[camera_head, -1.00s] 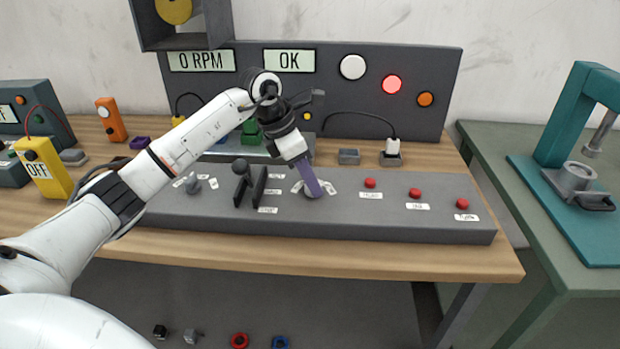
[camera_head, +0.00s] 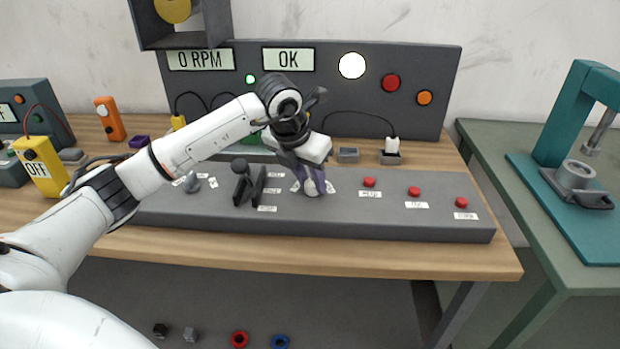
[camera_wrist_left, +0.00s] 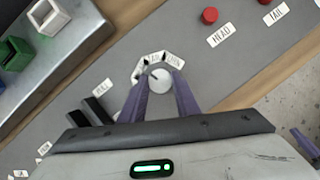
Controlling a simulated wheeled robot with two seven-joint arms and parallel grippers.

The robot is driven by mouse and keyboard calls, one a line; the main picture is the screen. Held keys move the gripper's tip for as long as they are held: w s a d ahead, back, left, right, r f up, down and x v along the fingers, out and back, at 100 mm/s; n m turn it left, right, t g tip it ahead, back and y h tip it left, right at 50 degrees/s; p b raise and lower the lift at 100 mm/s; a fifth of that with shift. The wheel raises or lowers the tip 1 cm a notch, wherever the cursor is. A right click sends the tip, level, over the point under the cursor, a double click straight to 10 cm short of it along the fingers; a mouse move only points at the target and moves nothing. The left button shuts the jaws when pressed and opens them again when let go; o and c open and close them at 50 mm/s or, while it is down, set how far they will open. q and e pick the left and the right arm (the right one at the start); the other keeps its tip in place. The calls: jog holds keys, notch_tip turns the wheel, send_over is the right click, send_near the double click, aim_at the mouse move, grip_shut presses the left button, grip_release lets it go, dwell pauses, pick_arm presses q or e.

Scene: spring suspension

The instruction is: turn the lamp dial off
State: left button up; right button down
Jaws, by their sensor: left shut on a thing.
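The lamp dial is a small round grey knob (camera_wrist_left: 158,80) with a pointer mark, on the sloped grey control panel (camera_head: 400,222). Small white labels fan around its far side; their text is only partly legible. My left gripper (camera_head: 312,189) points down at the dial, and its purple fingers stand on either side of it, shut on it, in the left wrist view (camera_wrist_left: 160,82). In the head view the fingers partly hide the dial. On the back board, the white lamp (camera_head: 352,66) glows bright, and the red lamp (camera_head: 391,83) looks unlit.
Left of the dial stand a black lever (camera_head: 243,180) and a small grey switch (camera_head: 192,183). Red buttons (camera_head: 414,191) lie to its right. A socket with a white plug (camera_head: 392,147) is behind. A small green light (camera_head: 250,79) glows on the board.

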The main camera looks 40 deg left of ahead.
pick_arm(q)
jog(key=n+y, duration=0.1)
jog(key=n, duration=0.1)
jog(key=n+y, duration=0.1)
jog(key=n, duration=0.2)
jog(key=shift+w+d+n+g+b, duration=0.1)
jog(key=shift+d+n+g+b, duration=0.1)
jog(key=shift+n+g+b, duration=0.15)
jog(key=n, duration=0.2)
jog(key=n+g+y, duration=0.1)
jog(key=n, duration=0.1)
jog(key=shift+w+n+y+b, duration=0.1)
jog(key=shift+n+y+b, duration=0.2)
jog(key=shift+n+b, duration=0.05)
jog(key=o, duration=1)
jog(key=shift+d, duration=0.1)
jog(key=shift+o, duration=0.2)
jog(key=v, duration=0.5)
jog(key=shift+w, duration=0.1)
jog(key=p+v, duration=0.1)
jog(key=v, duration=0.4)
jog(key=shift+r, duration=0.2)
